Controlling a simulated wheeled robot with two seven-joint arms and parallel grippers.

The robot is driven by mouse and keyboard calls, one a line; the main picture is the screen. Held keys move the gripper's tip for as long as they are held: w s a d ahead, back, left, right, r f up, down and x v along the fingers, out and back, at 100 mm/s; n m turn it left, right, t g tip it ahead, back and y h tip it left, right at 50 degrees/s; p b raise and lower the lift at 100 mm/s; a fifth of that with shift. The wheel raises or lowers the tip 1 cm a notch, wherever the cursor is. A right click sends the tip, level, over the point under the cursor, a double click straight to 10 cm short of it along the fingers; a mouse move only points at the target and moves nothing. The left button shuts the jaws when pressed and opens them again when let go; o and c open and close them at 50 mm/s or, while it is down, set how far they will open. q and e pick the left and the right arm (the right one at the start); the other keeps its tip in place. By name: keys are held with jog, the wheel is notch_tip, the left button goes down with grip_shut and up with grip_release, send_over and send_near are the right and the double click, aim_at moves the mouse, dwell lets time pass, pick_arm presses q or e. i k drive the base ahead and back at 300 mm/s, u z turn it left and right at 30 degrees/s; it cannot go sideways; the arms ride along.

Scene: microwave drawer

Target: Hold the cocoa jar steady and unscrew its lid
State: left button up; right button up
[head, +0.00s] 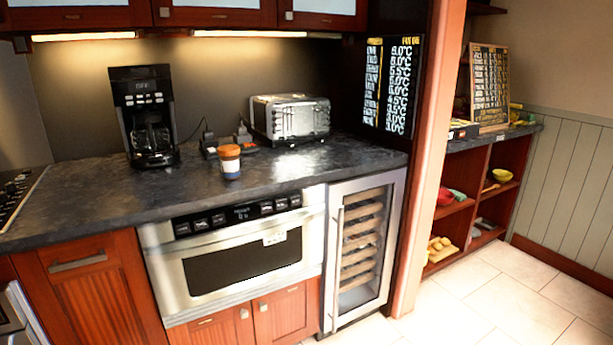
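The cocoa jar (230,168) stands upright on the dark countertop, between the coffee maker and the toaster. It is a small jar with a pale and blue body. Its orange-brown lid (230,151) sits on top. Neither of my grippers shows in the head view, and nothing touches the jar.
A black coffee maker (144,115) stands left of the jar, and a silver toaster (289,117) stands behind it to the right. Wall sockets with cords (209,143) are behind the jar. The counter (110,195) is clear at front left. A microwave drawer (240,255) sits below.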

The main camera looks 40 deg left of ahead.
aim_at(230, 167)
jog(key=z, duration=0.05)
jog(key=i, duration=1.05)
jog(key=u, duration=1.05)
jog(key=i, duration=1.25)
jog(key=u, duration=1.3)
